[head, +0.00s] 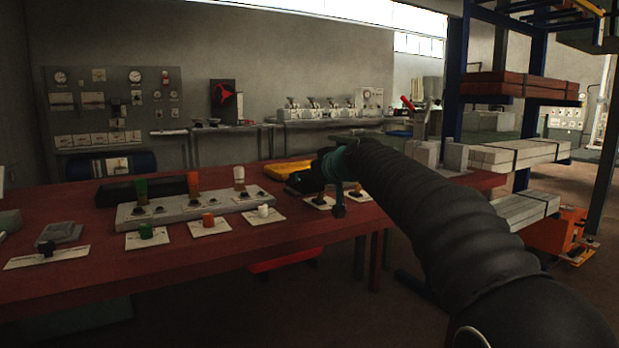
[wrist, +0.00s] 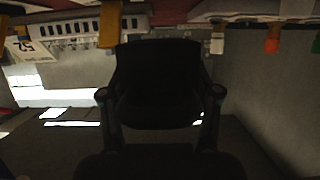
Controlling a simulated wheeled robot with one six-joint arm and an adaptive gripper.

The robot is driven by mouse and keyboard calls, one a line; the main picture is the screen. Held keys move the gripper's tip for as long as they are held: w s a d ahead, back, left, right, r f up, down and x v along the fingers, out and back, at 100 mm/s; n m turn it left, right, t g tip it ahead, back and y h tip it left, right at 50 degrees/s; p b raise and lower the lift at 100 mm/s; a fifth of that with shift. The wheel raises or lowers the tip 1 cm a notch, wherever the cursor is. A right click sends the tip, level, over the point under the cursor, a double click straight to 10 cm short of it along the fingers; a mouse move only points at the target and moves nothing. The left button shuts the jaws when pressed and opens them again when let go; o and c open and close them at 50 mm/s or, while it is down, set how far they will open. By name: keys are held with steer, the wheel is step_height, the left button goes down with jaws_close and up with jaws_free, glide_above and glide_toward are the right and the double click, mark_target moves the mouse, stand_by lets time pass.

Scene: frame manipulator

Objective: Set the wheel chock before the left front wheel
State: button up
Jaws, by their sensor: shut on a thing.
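My gripper (head: 318,172) is over the right part of the red table, at the end of my dark ribbed arm. In the wrist view its two fingers (wrist: 160,95) stand either side of a large dark block (wrist: 160,70), and it is shut on it. The block is too dark to tell whether it is the wheel chock. In the head view the held thing is mostly merged with the dark gripper. I cannot make out a left front wheel or a vehicle in either view.
The red table (head: 200,262) carries a grey rack (head: 165,212) with coloured pegs, several labelled cards, a black tray (head: 118,195) and a yellow thing (head: 287,170) beside my gripper. Shelving with stacked planks (head: 522,153) stands at the right. Open floor lies right of the table.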

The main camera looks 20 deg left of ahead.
steer(key=o, duration=1.4)
steer(key=shift+f, duration=0.1)
steer(key=shift+o, duration=0.2)
steer(key=shift+s+r+p, duration=0.1)
steer(key=shift+r+p, duration=0.8)
steer(key=shift+p, duration=0.1)
steer(key=b+v, duration=0.3)
steer(key=v, duration=0.8)
steer(key=shift+s+d, duration=0.2)
steer(key=shift+d, duration=0.2)
steer(key=shift+f, duration=0.1)
